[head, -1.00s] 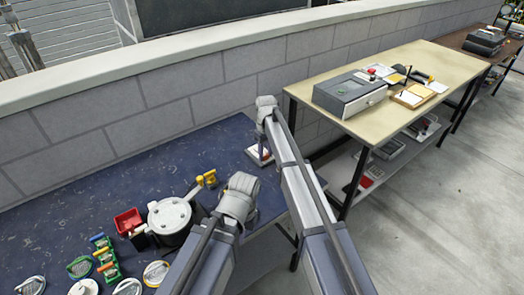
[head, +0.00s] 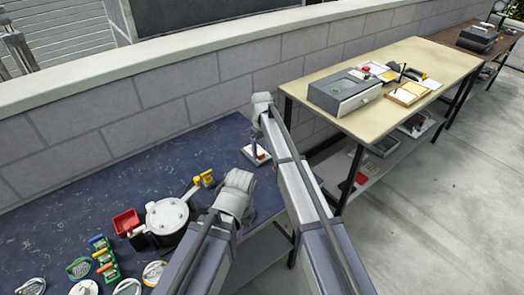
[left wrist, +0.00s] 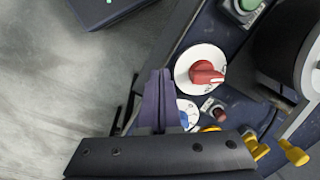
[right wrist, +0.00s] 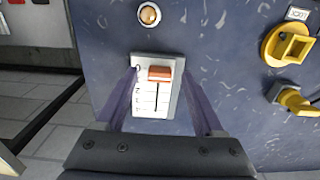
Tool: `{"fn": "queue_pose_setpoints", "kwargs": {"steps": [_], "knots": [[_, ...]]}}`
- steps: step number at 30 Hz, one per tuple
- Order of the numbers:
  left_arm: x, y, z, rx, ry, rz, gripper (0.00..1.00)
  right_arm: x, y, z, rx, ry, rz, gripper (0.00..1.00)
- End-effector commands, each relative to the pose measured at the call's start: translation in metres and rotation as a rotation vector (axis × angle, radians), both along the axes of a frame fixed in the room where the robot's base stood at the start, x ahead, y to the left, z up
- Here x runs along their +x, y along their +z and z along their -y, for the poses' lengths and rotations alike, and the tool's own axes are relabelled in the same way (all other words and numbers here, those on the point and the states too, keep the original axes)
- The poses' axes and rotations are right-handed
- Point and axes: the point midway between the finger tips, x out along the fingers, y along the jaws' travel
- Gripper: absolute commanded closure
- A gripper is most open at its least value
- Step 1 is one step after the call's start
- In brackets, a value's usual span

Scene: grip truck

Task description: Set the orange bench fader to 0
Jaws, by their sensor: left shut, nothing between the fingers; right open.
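The fader is a white plate with a vertical slot and an orange knob (right wrist: 160,73) in the right wrist view. The knob sits at the upper end of the slot, beside what looks like the 0 mark; the smaller marks below are hard to read. My left gripper (left wrist: 158,75) is shut and empty, near a red dial (left wrist: 204,74).
The dark blue bench (head: 130,180) carries a pot-like container (head: 167,215), a red bin (head: 126,222) and several small items. In the right wrist view, a round orange button (right wrist: 149,14) and yellow fittings (right wrist: 287,45) lie near the fader. A cream table (head: 440,60) stands right.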

Motion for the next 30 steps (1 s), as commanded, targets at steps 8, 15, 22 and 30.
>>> {"fn": "queue_pose_setpoints", "kwargs": {"steps": [8, 15, 22, 30], "knots": [[0.000, 0.044, 0.000, 0.000, 0.000, 0.000, 1.00, 0.000, 0.044, 0.000, -0.001, 0.000, -0.001, 0.30], [0.000, 0.063, 0.000, 0.000, 0.000, 0.000, 1.00, 0.000, 0.063, 0.001, -0.001, 0.000, -0.001, 0.30], [0.000, 0.063, 0.000, 0.000, 0.000, 0.000, 1.00, -0.001, 0.063, 0.001, -0.001, -0.001, -0.001, 0.30], [0.000, 0.063, 0.000, 0.000, 0.000, 0.000, 1.00, -0.001, 0.063, 0.001, -0.001, -0.001, -0.001, 0.30]]}}
